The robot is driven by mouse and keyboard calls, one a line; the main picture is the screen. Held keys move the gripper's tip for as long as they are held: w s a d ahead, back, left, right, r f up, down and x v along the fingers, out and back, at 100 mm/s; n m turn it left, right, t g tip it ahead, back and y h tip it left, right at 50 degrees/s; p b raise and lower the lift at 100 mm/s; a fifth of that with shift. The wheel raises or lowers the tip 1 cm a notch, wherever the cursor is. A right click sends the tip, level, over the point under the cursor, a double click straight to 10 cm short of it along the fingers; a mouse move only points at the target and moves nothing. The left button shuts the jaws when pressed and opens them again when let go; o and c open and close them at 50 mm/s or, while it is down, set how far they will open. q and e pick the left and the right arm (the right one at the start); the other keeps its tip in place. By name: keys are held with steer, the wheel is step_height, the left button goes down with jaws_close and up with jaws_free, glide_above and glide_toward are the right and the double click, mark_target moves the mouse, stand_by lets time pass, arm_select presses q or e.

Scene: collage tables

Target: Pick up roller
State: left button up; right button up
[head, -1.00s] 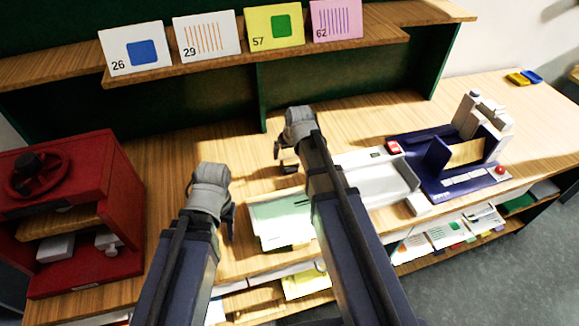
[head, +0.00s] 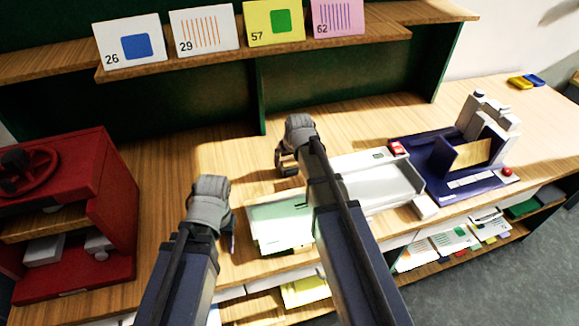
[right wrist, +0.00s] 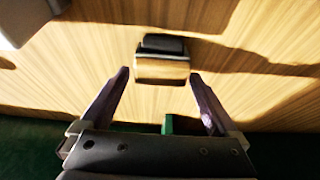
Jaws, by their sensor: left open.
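A small block-like piece with a black top part and a pale, shiny lower part, seemingly the roller (right wrist: 162,67), lies on the wooden table in the right wrist view. My right gripper (right wrist: 158,76) is open, with its two fingers apart and the piece just beyond and between the fingertips, not gripped. In the head view my right gripper (head: 287,166) is over the table near the back panel, and the piece is hidden or too small to tell there. My left gripper (head: 229,233) is open and empty, left of the pale green sheets.
A red press (head: 75,215) stands at the left. Pale green sheets (head: 275,222) lie at the front edge, with a white tray (head: 370,183) and a dark blue machine (head: 440,165) to the right. A shelf with numbered cards (head: 130,47) runs along the back.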

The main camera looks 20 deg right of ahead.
steer(key=c, duration=1.1)
arm_select(q)
steer(key=shift+r, duration=0.1)
arm_select(e)
steer(key=shift+r, duration=0.1)
arm_select(q)
step_height(320, 180, up, 10)
steer(key=p, duration=1)
arm_select(e)
step_height(320, 180, up, 10)
arm_select(q)
step_height(320, 180, down, 5)
steer(key=b, duration=0.4)
steer(key=shift+b, duration=0.4)
arm_select(e)
glide_above(290, 159)
step_height(290, 159, down, 5)
steer(key=shift+w+r, duration=0.1)
arm_select(q)
steer(key=shift+r, duration=0.2)
arm_select(e)
steer(key=shift+r, duration=0.1)
arm_select(q)
steer(key=shift+s, duration=0.1)
